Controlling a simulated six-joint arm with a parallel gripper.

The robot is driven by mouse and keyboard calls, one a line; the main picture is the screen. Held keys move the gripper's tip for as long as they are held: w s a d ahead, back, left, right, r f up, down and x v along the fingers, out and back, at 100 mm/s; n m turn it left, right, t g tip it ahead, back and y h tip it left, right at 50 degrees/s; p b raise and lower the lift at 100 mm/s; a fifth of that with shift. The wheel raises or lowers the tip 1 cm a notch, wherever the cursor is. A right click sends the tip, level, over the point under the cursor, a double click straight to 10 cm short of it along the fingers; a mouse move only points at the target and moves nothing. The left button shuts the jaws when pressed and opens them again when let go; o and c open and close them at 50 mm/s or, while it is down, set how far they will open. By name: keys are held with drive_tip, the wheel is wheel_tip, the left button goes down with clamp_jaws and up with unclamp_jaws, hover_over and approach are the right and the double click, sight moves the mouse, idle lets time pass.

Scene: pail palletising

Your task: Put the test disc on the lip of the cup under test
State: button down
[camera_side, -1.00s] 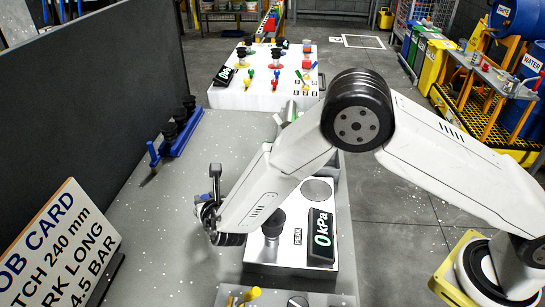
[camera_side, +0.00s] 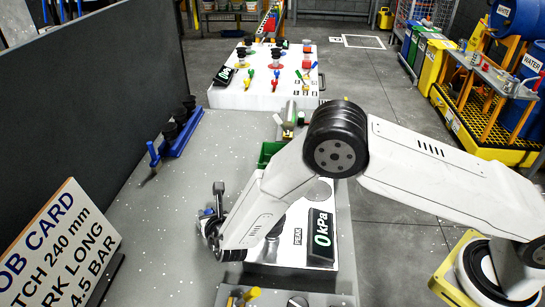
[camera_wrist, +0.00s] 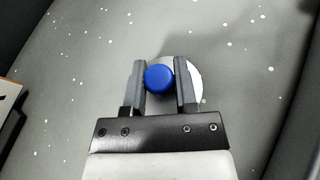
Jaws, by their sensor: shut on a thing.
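In the wrist view my gripper (camera_wrist: 160,82) is shut on the blue knob of the test disc (camera_wrist: 190,72). The pale round disc shows behind the knob, over grey speckled surface; I cannot tell whether it touches that surface. In the side view the wrist end of my arm is over the grey table, left of the white test box (camera_side: 275,253), and the fingers are mostly hidden. A dark cup (camera_side: 277,230) on the box, probably the cup under test, is partly hidden behind my forearm. The box's display (camera_side: 320,238) reads 0 kPa.
A blue rack with black cups (camera_side: 180,132) stands by the dark panel (camera_side: 90,95) on the left. A job card (camera_side: 58,245) stands at front left. A green bin (camera_side: 268,152) is behind my arm. The table between rack and card is mostly clear.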

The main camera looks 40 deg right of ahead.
drive_tip(key=shift+f, duration=0.1)
drive_tip(key=shift+c, duration=2)
unclamp_jaws()
drive_tip(key=shift+v, duration=3.85)
drive_tip(key=shift+o, duration=0.4)
